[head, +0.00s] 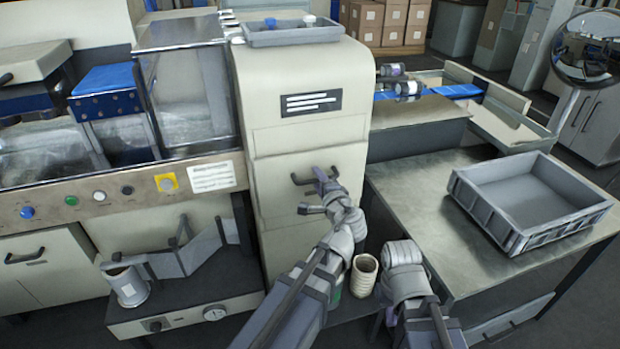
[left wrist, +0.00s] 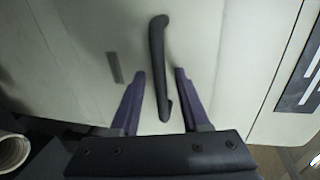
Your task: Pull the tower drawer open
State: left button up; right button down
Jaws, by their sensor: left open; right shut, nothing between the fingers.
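The tower (head: 300,95) is a tall beige cabinet in the middle of the head view. Its drawer front (head: 272,205) looks flush with the body. The dark bar handle (head: 299,180) sits high on that front, partly hidden by my left gripper (head: 318,188). In the left wrist view, the handle (left wrist: 157,60) runs up the picture between the two spread fingers of my left gripper (left wrist: 160,72). I cannot tell whether either finger touches it. My right gripper (head: 378,322) is low beside the cup-like roll, shut and empty, mostly hidden by its own wrist.
A steel table (head: 430,215) with a grey crate (head: 515,240) stands at right. A beige ribbed cup (head: 363,274) stands between my arms. At left are the control panel (head: 110,192) and a lower unit with a white canister (head: 127,286). A grey tray (head: 293,36) tops the tower.

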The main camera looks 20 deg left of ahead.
pick_arm(q)
jog(key=shift+w, duration=0.2)
grip_shut()
dwell(1.3)
